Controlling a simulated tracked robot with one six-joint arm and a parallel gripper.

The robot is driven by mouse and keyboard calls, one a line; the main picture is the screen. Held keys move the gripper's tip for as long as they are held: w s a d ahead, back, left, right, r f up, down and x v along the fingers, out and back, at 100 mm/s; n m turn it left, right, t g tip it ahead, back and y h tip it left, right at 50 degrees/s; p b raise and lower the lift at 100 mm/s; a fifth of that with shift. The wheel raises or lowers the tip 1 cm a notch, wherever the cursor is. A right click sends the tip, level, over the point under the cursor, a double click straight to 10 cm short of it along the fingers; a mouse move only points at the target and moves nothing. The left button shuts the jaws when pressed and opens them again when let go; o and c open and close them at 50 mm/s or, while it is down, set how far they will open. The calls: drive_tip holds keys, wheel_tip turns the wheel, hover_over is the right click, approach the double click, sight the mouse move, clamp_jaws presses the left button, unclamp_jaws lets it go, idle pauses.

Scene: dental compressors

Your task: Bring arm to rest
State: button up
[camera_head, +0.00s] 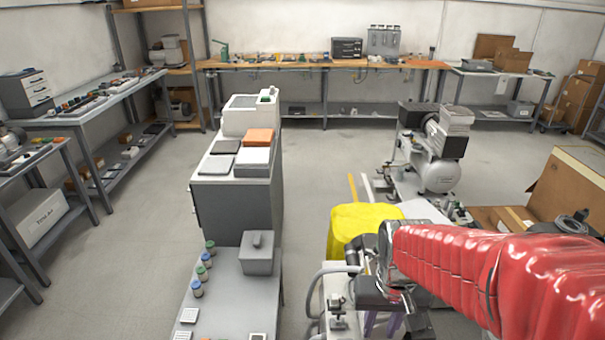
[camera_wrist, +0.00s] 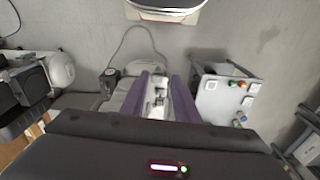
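My arm, in a red padded sleeve, reaches in from the right edge of the head view toward the middle. My gripper (camera_wrist: 161,77) shows as two purple fingers in the wrist view, parallel with a gap between them. It is open, and nothing appears to be held. In the head view, parts of the purple fingers (camera_head: 381,324) point downward below the wrist, low in the picture. A small metal and white fitting (camera_wrist: 158,100) shows through the gap, apparently below the fingers. Their distance from it cannot be told.
A yellow cover (camera_head: 360,222) lies just behind the wrist. A compressor (camera_head: 437,160) stands farther back, and an open cardboard box (camera_head: 572,190) is at right. A grey table (camera_head: 232,299) with jars and a grey box is at left. Open floor (camera_head: 310,150) lies beyond.

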drive_tip(key=s+r+t, duration=0.5)
drive_tip(key=s+r, duration=0.2)
drive_tip(key=r, duration=0.6)
drive_tip(key=shift+n, duration=0.4)
drive_tip(key=shift+f, duration=0.1)
